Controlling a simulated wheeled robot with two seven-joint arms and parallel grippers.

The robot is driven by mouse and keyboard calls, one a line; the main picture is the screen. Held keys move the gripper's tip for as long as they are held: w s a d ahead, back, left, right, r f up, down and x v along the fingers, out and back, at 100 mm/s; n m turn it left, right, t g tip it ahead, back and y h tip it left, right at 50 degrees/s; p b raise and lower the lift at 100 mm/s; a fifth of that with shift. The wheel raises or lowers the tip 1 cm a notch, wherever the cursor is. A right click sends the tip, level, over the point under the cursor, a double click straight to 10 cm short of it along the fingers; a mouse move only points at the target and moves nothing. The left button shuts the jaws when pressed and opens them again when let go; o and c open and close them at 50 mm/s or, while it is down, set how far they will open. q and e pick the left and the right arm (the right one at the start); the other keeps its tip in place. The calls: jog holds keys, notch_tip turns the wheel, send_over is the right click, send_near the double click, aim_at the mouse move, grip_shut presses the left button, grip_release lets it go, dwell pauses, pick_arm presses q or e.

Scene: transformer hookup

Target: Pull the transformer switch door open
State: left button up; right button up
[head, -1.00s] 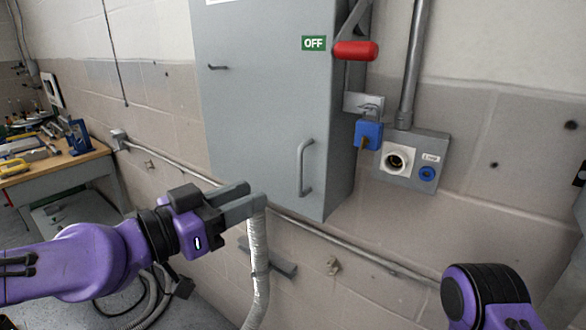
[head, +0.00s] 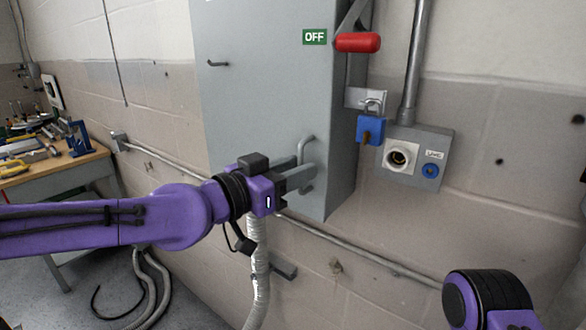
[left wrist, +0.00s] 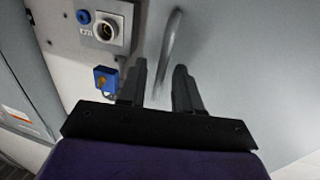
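The transformer switch door is the front of a tall grey cabinet (head: 258,110) on the wall, and it looks closed. Its grey bar handle (head: 304,150) is at the lower right of the door. My left gripper (head: 308,178) is at the handle's lower part in the head view. In the left wrist view my left gripper (left wrist: 160,82) has its two fingers apart, with the handle (left wrist: 170,45) just beyond and between the fingertips. I cannot tell whether they touch. My right arm shows at the lower right of the head view, but its gripper is out of view.
A red lever (head: 357,42) sits beside a green OFF label (head: 314,37). A blue padlock (head: 370,128) and a socket box (head: 412,158) are right of the cabinet. A flexible conduit (head: 258,275) hangs below. A workbench (head: 50,165) stands at left.

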pick_arm(q)
grip_shut()
dwell(1.2)
